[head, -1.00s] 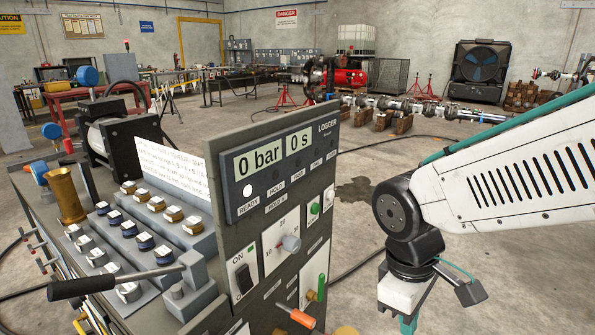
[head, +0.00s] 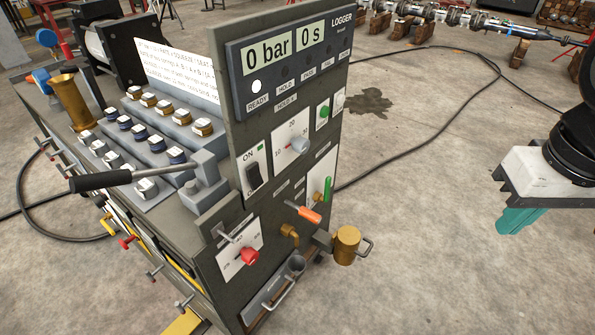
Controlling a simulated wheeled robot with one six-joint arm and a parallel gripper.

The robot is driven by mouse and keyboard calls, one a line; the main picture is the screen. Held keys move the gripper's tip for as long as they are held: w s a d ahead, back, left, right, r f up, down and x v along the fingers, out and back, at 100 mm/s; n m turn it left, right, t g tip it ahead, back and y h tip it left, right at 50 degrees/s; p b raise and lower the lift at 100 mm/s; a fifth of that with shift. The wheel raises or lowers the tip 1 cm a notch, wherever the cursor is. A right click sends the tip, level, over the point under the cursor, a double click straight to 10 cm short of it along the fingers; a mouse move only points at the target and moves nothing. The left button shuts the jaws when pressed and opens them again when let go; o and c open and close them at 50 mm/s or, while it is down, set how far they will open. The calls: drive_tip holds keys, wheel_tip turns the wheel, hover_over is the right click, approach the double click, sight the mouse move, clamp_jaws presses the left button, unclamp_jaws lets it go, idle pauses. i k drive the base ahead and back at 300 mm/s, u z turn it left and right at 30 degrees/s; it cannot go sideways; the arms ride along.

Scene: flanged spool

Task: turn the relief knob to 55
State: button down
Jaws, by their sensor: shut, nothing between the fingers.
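A red knob (head: 250,256) sits on a white dial plate (head: 228,250) low on the front of the grey test cabinet. It looks like the relief knob, but its scale marks are too small to read for sure. A grey knob (head: 300,146) sits higher up, on a plate marked 10, 20 and 30. My gripper (head: 516,219) is at the right edge, with its teal fingers pointing down. It is shut and empty, well to the right of the cabinet and apart from both knobs.
An orange-handled lever (head: 309,214), a green-handled valve (head: 327,188) and a brass cup (head: 346,245) stick out of the front panel. The logger (head: 290,55) reads 0 bar and 0 s. A long black lever (head: 100,180) projects left. Floor between cabinet and gripper is clear except for a cable (head: 430,125).

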sight(250, 255)
drive_tip(key=z, duration=0.85)
drive_tip(key=k, duration=0.7)
drive_tip(key=u, duration=0.45)
